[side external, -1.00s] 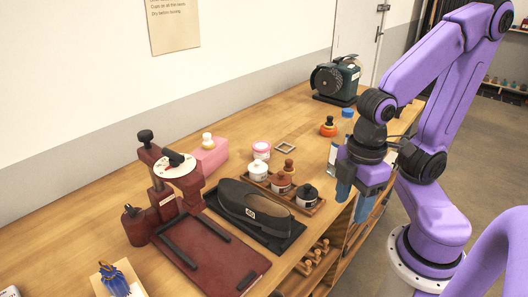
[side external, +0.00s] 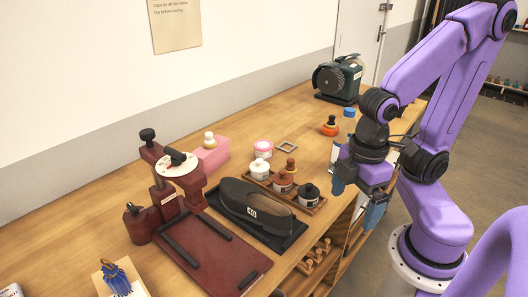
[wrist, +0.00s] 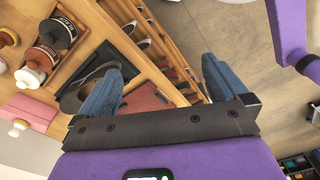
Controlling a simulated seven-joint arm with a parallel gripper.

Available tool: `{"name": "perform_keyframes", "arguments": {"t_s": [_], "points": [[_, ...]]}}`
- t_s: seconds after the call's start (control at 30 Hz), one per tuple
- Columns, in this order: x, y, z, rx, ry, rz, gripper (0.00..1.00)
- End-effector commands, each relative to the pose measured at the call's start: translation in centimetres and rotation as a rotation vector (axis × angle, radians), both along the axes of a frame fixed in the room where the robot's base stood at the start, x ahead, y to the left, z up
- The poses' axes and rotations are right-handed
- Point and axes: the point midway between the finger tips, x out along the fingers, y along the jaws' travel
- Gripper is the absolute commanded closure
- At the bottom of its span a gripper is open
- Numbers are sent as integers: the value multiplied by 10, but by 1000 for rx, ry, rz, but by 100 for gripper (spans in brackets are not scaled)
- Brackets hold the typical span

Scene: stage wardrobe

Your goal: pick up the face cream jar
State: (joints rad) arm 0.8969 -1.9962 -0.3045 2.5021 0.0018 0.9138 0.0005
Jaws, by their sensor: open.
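A small white jar with a pink lid (side external: 263,148) stands upright on the bench behind the polish tray in the side view. It looks like the face cream jar, but its label is too small to read. My gripper (side external: 356,194) is at the bench's front edge, well to the right of the jar and apart from it. Its blue fingers are spread and empty. In the wrist view the open fingers (wrist: 161,72) point past the bench edge toward the floor. I cannot clearly make out the pink-lidded jar there.
A wooden tray with white (side external: 260,168), brown (side external: 282,182) and black (side external: 308,194) jars stands between gripper and pink-lidded jar. A dark shoe (side external: 252,207), pink block (side external: 212,156), orange bottle (side external: 329,127) and dark red press (side external: 166,200) are nearby.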

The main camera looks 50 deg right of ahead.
Motion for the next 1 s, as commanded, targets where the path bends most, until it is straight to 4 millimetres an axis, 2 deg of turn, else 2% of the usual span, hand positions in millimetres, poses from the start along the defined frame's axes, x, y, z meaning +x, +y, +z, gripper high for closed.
{"name": "perform_keyframes", "arguments": {"t_s": [0.17, 0.27, 0.37, 0.5, 0.67, 0.87, 1.0], "points": [[7, 3, 1, -13, -5, 5, 0], [27, 10, 3, -49, -21, 24, 0], [60, 21, 5, -112, -42, 55, 0], [115, 33, 6, -220, -68, 103, 0], [179, 39, 2, -348, -80, 157, 0], [256, 35, -8, -515, -66, 214, 0], [307, 25, -19, -632, -39, 246, 0]]}}
